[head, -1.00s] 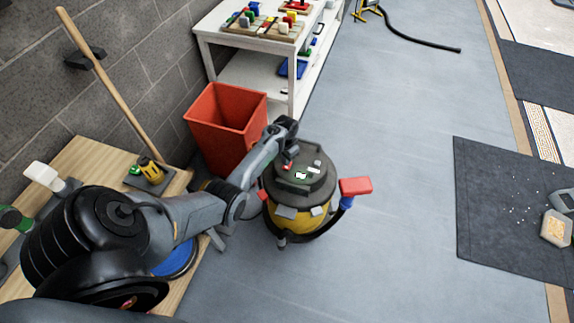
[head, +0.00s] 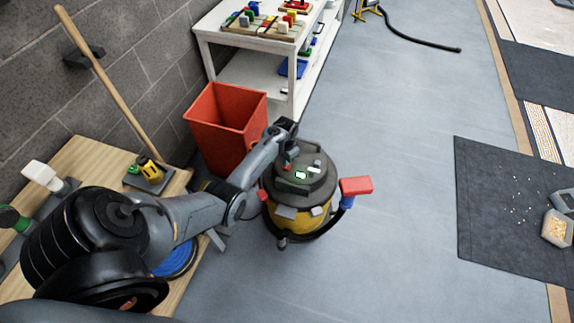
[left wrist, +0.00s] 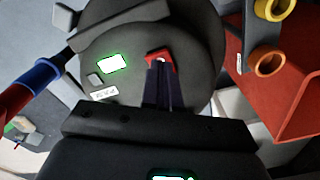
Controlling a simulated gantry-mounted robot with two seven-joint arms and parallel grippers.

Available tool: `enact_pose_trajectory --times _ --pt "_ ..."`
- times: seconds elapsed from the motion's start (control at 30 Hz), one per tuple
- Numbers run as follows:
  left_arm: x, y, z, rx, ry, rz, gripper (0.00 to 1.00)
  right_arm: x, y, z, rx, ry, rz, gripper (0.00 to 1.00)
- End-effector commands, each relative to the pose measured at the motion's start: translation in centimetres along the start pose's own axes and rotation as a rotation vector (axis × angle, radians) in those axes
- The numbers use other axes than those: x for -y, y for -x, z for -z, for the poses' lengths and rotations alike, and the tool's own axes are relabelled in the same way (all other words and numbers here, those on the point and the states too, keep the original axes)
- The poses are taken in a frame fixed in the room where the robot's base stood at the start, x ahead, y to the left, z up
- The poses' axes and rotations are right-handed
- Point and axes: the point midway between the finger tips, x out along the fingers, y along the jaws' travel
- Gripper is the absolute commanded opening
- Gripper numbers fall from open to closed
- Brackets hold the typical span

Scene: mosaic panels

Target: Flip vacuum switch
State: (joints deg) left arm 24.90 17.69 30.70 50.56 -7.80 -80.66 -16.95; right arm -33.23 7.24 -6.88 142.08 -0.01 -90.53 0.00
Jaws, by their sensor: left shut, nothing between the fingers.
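The vacuum (head: 300,195) stands on the grey floor, with a dark round lid and a yellow body. Its red switch (left wrist: 160,58) shows on the lid in the left wrist view, beside a lit white-green panel (left wrist: 113,63). My left gripper (left wrist: 161,66) is shut and empty, its fingertips at the red switch and partly covering it; I cannot tell whether they touch. In the head view the left gripper (head: 289,160) is above the left part of the lid. My right gripper is not in view.
A red bin (head: 222,118) stands just behind and left of the vacuum. A wooden bench (head: 92,150) is at the left, a white shelf (head: 250,75) at the back. A red nozzle (head: 356,186) sticks out right of the vacuum.

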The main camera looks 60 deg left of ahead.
Motion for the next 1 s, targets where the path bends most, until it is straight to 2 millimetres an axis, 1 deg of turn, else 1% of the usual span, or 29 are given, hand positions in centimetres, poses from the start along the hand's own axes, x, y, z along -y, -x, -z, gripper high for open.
enact_pose_trajectory --times 1.0 --pt "0.0 -1.6 0.0 0.000 0.000 0.000 0.00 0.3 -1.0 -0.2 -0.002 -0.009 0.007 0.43"
